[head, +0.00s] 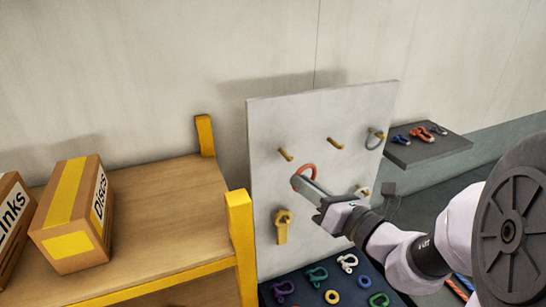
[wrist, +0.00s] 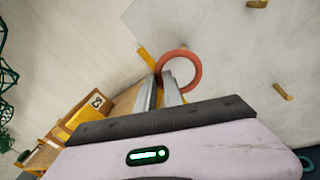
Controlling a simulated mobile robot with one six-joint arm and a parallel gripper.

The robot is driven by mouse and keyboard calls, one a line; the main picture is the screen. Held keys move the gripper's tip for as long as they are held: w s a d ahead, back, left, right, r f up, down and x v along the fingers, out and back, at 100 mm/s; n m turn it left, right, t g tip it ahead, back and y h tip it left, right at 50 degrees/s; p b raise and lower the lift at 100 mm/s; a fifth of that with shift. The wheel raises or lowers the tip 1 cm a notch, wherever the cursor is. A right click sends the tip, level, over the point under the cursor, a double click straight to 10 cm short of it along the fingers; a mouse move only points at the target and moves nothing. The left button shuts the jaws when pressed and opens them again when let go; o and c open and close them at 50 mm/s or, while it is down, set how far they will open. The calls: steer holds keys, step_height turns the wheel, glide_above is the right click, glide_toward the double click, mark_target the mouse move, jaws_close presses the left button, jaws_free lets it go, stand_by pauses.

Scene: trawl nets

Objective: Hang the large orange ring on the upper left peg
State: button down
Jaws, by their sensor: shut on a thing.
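The orange ring (head: 297,178) is held in my gripper (head: 307,184) in front of the white peg board (head: 318,110). The gripper is shut on the ring's edge, and the ring's open loop shows in the wrist view (wrist: 199,72) beyond the two fingertips (wrist: 160,80). In the head view, the upper left peg (head: 286,155) is bare and lies just above and left of the ring. The ring appears apart from this peg; its distance from the board is hard to tell.
A yellow piece (head: 282,231) hangs lower left. A dark mat (head: 310,298) below holds several shackles and rings. A yellow-framed shelf (head: 165,200) with boxes stands left.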

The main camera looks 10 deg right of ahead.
steer(key=w+a+f, duration=0.1)
steer(key=w+a, duration=0.1)
steer(key=w, duration=0.7)
steer(key=shift+w+f, duration=0.3)
steer(key=shift+w, duration=0.1)
stand_by(0.4)
steer(key=shift+a, duration=0.1)
stand_by(0.4)
steer(key=c, duration=1.4)
jaws_free()
